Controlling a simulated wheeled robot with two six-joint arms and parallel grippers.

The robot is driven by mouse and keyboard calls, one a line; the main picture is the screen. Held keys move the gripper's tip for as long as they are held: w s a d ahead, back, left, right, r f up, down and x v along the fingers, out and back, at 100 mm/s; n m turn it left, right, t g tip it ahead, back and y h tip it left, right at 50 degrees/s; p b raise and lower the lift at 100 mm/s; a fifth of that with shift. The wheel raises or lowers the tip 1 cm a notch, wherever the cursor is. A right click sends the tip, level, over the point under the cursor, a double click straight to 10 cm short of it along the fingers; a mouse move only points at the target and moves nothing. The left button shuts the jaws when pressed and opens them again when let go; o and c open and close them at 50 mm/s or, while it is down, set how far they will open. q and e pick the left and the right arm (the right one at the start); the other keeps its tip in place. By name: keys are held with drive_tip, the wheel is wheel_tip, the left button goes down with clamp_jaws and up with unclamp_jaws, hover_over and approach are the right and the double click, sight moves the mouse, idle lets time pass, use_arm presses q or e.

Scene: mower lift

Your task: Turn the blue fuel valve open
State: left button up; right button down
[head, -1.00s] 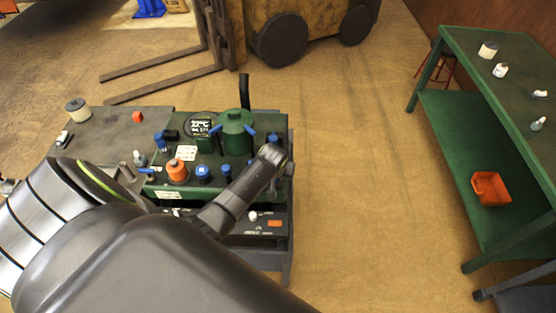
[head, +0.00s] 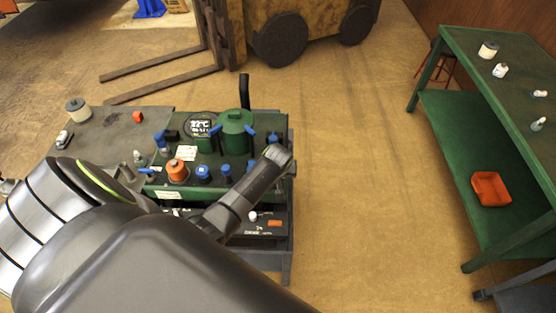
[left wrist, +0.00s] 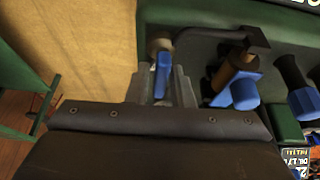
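A blue valve lever (left wrist: 162,75) on a brass-coloured stem stands near the edge of the green machine panel in the left wrist view. My left gripper (left wrist: 167,80) has its grey fingers on either side of this lever, with a narrow gap visible on the right, so it looks open around it. I cannot tell whether a finger touches the lever. In the head view my left arm reaches over the right end of the green machine (head: 170,192); its gripper fingers are not clearly seen there. My right gripper is not in view.
Beside the lever, a dark bent pipe and a second blue-handled fitting (left wrist: 245,92) stand close to the right finger. The machine also carries a green tank (head: 237,118), an orange knob (head: 177,170) and blue caps. A green bench (head: 440,125) stands right; floor between is clear.

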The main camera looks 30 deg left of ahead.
use_arm(q)
drive_tip(key=shift+o, duration=1.1)
drive_tip(key=shift+s+d+r, duration=0.1)
drive_tip(key=shift+s+r, duration=0.05)
drive_tip(key=shift+r, duration=0.35)
drive_tip(key=b+v, duration=0.2)
drive_tip(key=v, duration=1.4)
drive_tip(key=shift+r, duration=0.2)
